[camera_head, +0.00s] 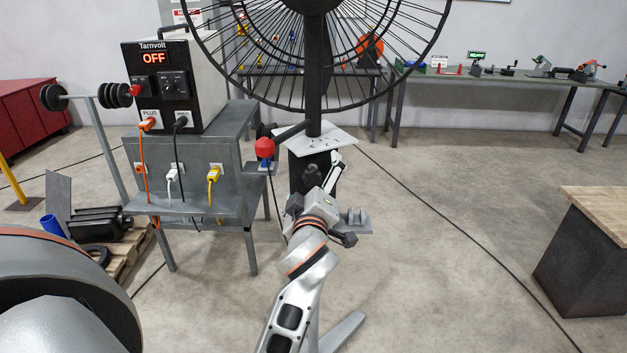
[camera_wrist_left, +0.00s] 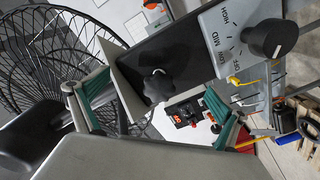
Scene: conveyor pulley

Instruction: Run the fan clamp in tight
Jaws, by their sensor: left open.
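The fan clamp's black star knob (camera_wrist_left: 157,85) shows in the left wrist view, on a dark plate beside the fan's control panel. My left gripper (camera_wrist_left: 153,108) is open, its two teal-padded fingers apart on either side of the knob in the picture. I see no finger touching it. The caged fan (camera_head: 316,100) stands on a dark post in the head view; its cage (camera_wrist_left: 45,60) also shows in the left wrist view. In the head view my left gripper (camera_head: 322,175) is in front of the post, below a pale plate. My right gripper is not in view.
A control dial (camera_wrist_left: 270,38) marked LOW, MID, HIGH is close to the right finger. A grey bench (camera_head: 200,205) with a Tarnvolt box (camera_head: 170,85) reading OFF stands left. A red-ended lever (camera_head: 265,148) sticks out nearby. Floor to the right is mostly open, crossed by a cable.

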